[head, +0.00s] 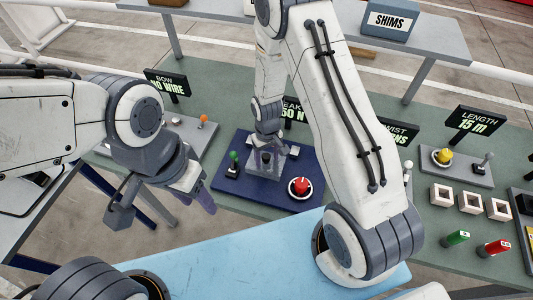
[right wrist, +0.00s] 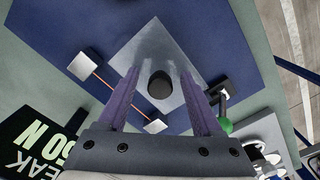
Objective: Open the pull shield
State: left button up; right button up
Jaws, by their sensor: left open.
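The pull shield (head: 262,172) is a clear, greyish panel on the dark blue station base (head: 230,190), in the middle of the head view. In the right wrist view the shield (right wrist: 150,55) is a pale see-through square with a dark round knob (right wrist: 159,86) showing at its middle. My right gripper (head: 267,148) is directly over the shield. In the right wrist view its purple fingers (right wrist: 161,75) are spread either side of the knob, with gaps between; I cannot tell how far above it they are. My left gripper (head: 197,193) is open and empty, left of the base.
A green-knobbed lever (head: 233,165) and a red button (head: 300,187) flank the shield on the base. Other stations with signs stand left and right on the green table (head: 440,215). A light blue surface (head: 220,262) lies in front. My right arm hides part of the table.

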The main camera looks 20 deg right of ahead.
aim_at(266, 157)
jog(key=shift+w+a, duration=0.15)
jog(key=shift+w, duration=0.05)
jog(key=shift+r, duration=0.4)
pick_arm(q)
notch_tip(266, 157, down, 3)
jog(key=b, duration=0.3)
pick_arm(e)
notch_tip(266, 157, up, 10)
jog(key=shift+f, duration=0.15)
